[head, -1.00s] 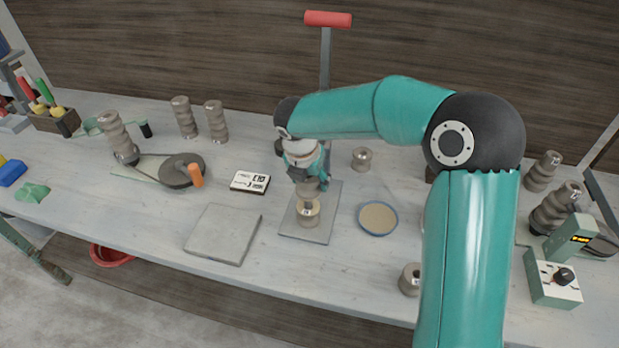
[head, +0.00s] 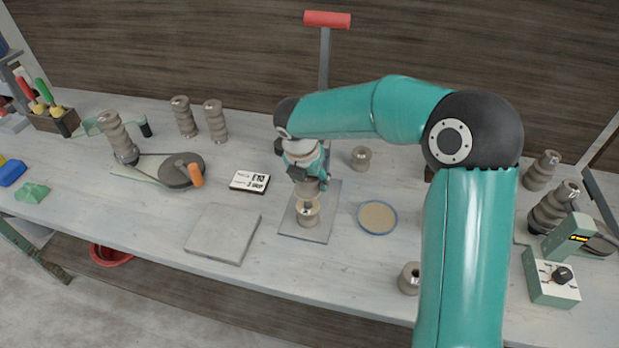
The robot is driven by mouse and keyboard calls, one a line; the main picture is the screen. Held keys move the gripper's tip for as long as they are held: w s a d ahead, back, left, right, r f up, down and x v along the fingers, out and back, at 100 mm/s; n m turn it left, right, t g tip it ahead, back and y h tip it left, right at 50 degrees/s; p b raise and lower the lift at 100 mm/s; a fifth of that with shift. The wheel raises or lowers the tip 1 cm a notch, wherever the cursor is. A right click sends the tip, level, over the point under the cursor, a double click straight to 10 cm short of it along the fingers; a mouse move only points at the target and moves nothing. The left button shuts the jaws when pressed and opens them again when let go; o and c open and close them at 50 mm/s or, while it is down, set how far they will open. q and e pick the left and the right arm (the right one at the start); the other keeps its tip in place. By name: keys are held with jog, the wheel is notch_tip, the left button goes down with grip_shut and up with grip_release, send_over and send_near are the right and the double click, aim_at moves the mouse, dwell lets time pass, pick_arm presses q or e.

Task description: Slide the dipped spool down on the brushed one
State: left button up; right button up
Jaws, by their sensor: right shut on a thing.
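My right gripper (head: 308,184) points down over a grey square plate (head: 323,228). It is shut on a grey-brown spool (head: 308,191), mostly hidden by the gripper. Right under it a second spool (head: 308,214) stands upright on the plate, with a pale top and a small dark mark. The held spool sits very close above it; I cannot tell whether they touch. A round dish (head: 377,217) with a blue rim and tan content lies to the right of the plate. My left gripper is not in view.
Loose spools stand behind (head: 361,158) and at the front right (head: 410,278). A bare grey slab (head: 222,233) and a label card (head: 250,181) lie left. A red-handled lever (head: 327,20) rises behind. Spool stacks (head: 184,117) stand farther left, a green control box (head: 553,275) right.

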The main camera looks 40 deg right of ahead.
jog(key=shift+f, duration=0.3)
jog(key=shift+f+b, duration=1.75)
jog(key=shift+f, duration=0.5)
jog(key=shift+f, duration=0.1)
jog(key=o, duration=1.4)
jog(key=shift+o, duration=0.2)
